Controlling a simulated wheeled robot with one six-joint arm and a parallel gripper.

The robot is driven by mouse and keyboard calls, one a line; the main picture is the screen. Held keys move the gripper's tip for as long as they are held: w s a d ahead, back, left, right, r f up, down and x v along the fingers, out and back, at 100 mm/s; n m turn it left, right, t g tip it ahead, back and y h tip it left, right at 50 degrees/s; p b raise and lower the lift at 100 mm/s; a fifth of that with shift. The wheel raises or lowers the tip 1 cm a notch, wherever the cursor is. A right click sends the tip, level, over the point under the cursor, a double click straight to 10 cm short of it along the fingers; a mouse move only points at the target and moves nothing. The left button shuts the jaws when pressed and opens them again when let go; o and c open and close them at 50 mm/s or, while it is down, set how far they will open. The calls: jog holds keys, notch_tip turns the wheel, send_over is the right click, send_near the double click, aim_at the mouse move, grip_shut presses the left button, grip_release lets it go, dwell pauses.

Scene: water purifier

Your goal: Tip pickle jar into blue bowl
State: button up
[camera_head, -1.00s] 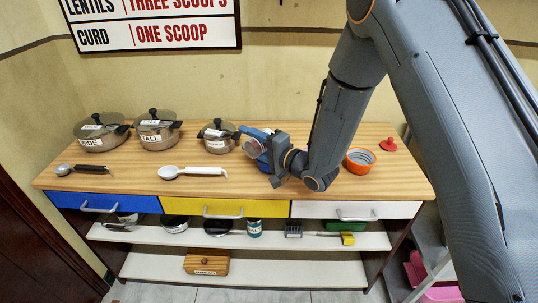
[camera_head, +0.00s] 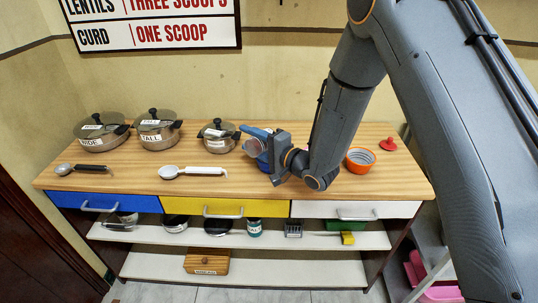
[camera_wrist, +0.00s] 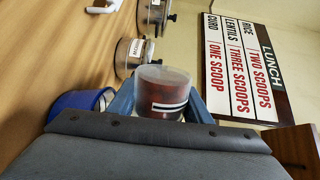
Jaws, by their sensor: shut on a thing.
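The pickle jar (camera_wrist: 161,90), clear with dark red contents and a white label with a black band, sits between the blue fingers of my gripper (camera_wrist: 158,101) in the wrist view. My gripper is shut on it. In the head view the jar (camera_head: 250,147) is held tilted on its side above the table, left of my gripper's body. The blue bowl (camera_head: 263,162) is on the table just below the jar, partly hidden by my gripper. The bowl also shows in the wrist view (camera_wrist: 84,101), left of the jar. I cannot tell whether contents are falling.
Several lidded pots, including one labelled TALL (camera_head: 157,137), stand along the back left of the wooden table (camera_head: 110,178). A white-handled ladle (camera_head: 192,171) lies in front. An orange container (camera_head: 360,161) and a red lid (camera_head: 388,144) are to the right.

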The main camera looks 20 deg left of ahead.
jog(key=shift+w+f+m, duration=0.15)
jog(key=shift+f+m, duration=0.15)
jog(key=shift+m, duration=0.4)
dwell(1.6)
jog(key=shift+w+d+r+m, duration=0.15)
jog(key=shift+w+r+m, duration=0.1)
jog(key=shift+m, duration=0.35)
dwell(1.5)
jog(key=n, duration=0.2)
jog(key=s+n, duration=0.1)
jog(key=shift+a+f+n, duration=0.2)
jog(key=shift+a+n, duration=0.05)
jog(key=shift+n, duration=0.15)
jog(key=shift+s+b, duration=0.1)
jog(key=shift+b, duration=0.25)
